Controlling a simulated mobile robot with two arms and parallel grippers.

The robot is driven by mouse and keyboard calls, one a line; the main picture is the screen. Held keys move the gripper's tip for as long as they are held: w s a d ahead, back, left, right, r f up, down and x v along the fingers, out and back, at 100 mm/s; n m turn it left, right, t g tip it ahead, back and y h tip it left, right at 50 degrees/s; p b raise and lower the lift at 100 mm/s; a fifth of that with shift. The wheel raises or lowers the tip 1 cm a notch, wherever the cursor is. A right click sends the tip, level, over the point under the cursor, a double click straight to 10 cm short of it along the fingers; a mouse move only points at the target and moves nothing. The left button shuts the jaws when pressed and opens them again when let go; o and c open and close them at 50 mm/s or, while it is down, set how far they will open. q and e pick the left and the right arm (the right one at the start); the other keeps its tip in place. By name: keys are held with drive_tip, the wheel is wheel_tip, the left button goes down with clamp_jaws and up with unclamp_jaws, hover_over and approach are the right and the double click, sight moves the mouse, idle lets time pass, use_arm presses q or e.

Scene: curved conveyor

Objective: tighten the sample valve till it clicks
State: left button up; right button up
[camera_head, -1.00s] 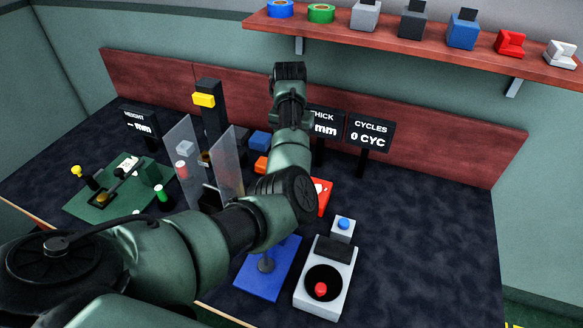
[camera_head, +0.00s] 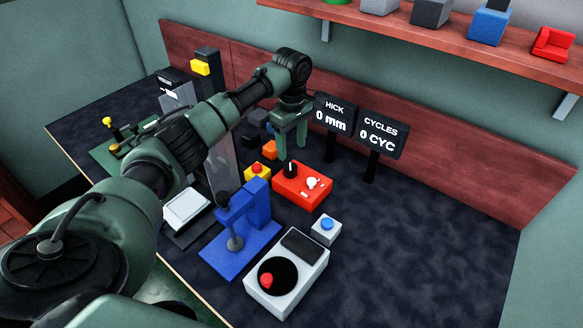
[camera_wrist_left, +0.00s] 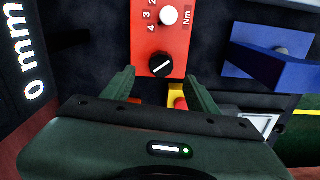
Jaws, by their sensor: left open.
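A red box (camera_head: 300,190) stands on the dark table near its middle, with an upright black knob (camera_head: 291,169) and a white dial (camera_head: 313,183) on top. No label reads sample valve; the black knob is the part like a valve. In the left wrist view the knob (camera_wrist_left: 160,65) has a white line, and the white dial (camera_wrist_left: 168,15) is beside numbers and "Nm". My left gripper (camera_head: 289,150) points down, open and empty, just above the knob. In the wrist view its fingertips (camera_wrist_left: 160,76) lie either side of the knob, apart from it. My right gripper is not in view.
A yellow block with a red button (camera_head: 257,172) sits left of the red box. A blue press (camera_head: 245,228), a small blue-button box (camera_head: 326,228) and a grey crank unit (camera_head: 288,272) are nearer. Display signs (camera_head: 380,138) stand behind. The right side of the table is clear.

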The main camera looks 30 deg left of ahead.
sight(291, 166)
use_arm(q)
wheel_tip(291, 166, down, 7)
drive_tip(key=shift+s+a, duration=0.15)
drive_tip(key=shift+f, duration=0.4)
clamp_jaws()
drive_tip(key=r+m+p, duration=0.1)
drive_tip(key=p, duration=0.5)
drive_tip(key=shift+p, duration=0.35)
drive_tip(key=shift+f+m+p, duration=0.15)
drive_tip(key=shift+m+p, duration=0.2)
drive_tip(key=shift+m, duration=0.25)
drive_tip(key=shift+f+m, duration=0.25)
drive_tip(key=shift+m, duration=0.65)
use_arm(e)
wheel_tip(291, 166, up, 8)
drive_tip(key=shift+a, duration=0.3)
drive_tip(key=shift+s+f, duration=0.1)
use_arm(q)
unclamp_jaws()
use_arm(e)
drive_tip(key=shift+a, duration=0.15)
